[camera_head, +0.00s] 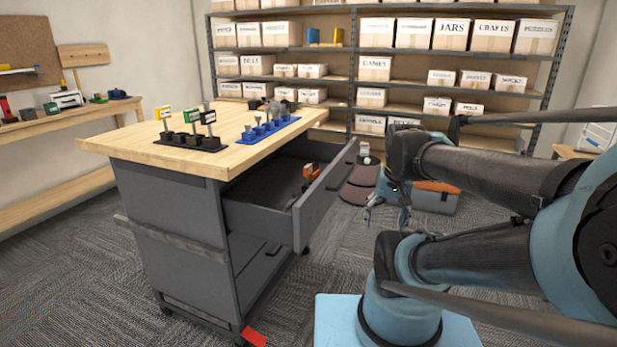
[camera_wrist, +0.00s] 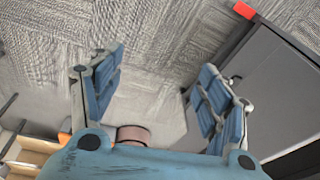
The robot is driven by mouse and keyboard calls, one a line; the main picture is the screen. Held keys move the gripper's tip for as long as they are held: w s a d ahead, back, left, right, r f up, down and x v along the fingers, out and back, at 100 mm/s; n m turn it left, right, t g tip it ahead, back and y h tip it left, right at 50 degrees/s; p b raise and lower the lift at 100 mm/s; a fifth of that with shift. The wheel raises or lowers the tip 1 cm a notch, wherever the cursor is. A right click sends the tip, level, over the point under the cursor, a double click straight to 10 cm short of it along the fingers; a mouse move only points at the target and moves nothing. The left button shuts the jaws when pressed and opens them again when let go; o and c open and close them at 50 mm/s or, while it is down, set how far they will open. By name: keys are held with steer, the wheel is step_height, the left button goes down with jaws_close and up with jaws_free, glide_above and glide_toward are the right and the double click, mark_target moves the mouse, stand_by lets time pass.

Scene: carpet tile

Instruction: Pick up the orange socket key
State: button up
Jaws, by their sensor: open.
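An orange and dark object (camera_head: 311,171), which seems to be the orange socket key, lies in the open top drawer (camera_head: 268,211) of the grey cabinet. It is small, and its exact shape is hard to make out. My gripper (camera_head: 386,212) hangs to the right of the drawer, apart from it, with its fingers pointing down. In the wrist view my gripper (camera_wrist: 160,88) is open, with its blue-padded fingers wide apart and nothing between them. The orange object does not show in the wrist view.
The cabinet's wooden top (camera_head: 205,150) bears a black holder (camera_head: 190,141) and a blue holder (camera_head: 268,128) with upright pieces. A red piece (camera_head: 254,337) lies on the carpet by the cabinet. A grey box with an orange lid (camera_head: 437,187) stands behind my arm. Shelves line the back wall.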

steer(key=w+a+r+m, duration=0.3)
steer(key=w+r+m, duration=0.1)
steer(key=w+r, duration=0.25)
step_height(320, 180, up, 7)
steer(key=m+y, duration=0.4)
steer(key=m, duration=1.2)
glide_above(308, 166)
steer(key=s+d, duration=0.2)
steer(key=d, duration=0.5)
steer(key=shift+g, duration=0.4)
steer(key=x, duration=1.1)
steer(key=shift+a+f, duration=0.15)
steer(key=shift+w+a+x, duration=0.15)
steer(key=shift+a+x, duration=0.05)
steer(key=shift+x, duration=1.1)
steer(key=shift+w+a+x, duration=0.2)
steer(key=shift+x, duration=1.1)
steer(key=shift+r, duration=0.25)
steer(key=c, duration=1.5)
